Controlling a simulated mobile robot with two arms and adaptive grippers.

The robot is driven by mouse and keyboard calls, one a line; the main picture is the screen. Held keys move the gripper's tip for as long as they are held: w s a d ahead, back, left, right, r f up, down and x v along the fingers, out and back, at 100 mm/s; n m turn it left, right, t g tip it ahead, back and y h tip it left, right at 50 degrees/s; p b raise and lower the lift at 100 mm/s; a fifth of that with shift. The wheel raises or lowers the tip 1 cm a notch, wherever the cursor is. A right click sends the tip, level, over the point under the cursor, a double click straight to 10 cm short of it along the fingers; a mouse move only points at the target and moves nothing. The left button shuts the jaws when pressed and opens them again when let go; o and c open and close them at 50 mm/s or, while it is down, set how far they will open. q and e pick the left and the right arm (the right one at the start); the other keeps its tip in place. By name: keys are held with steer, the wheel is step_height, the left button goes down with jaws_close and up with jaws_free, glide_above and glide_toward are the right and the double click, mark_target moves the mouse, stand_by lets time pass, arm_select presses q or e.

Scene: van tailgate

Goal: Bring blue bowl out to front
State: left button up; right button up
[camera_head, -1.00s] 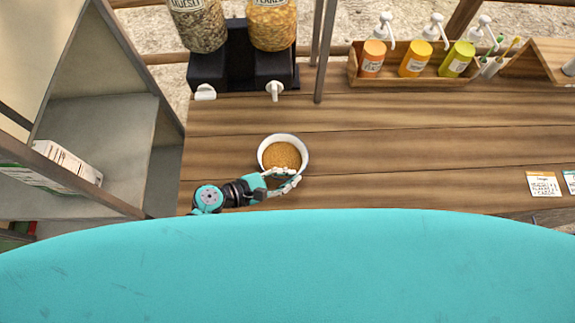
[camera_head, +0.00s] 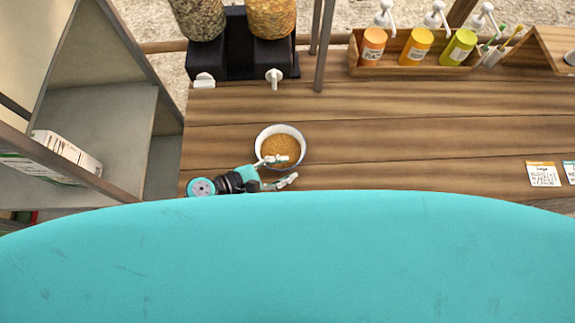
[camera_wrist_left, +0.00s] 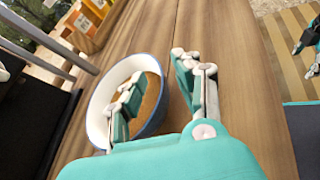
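A white bowl with a blue outer side (camera_head: 302,147) stands upright on the wooden counter (camera_head: 400,140), filled with brown contents. It also shows in the wrist view (camera_wrist_left: 97,115). My left gripper (camera_head: 282,171) is open at the bowl's front right rim. In the wrist view, the left gripper (camera_wrist_left: 163,85) has one finger over the inside of the bowl and the other outside, with the rim between them. A gap shows beside the outer finger. What seems to be part of my right gripper (camera_wrist_left: 308,60) shows at the wrist view's right edge, cut off; its fingers are unclear.
Two dispensers (camera_head: 235,50) stand behind the bowl. A wooden caddy (camera_head: 415,69) with pump bottles is at the back right. A grey shelf unit (camera_head: 100,110) is at the left. Small cards (camera_head: 543,174) lie at the right. The counter's middle is clear.

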arm_select(q)
steer(key=v, duration=1)
steer(key=shift+a, duration=0.15)
steer(key=shift+s, duration=0.15)
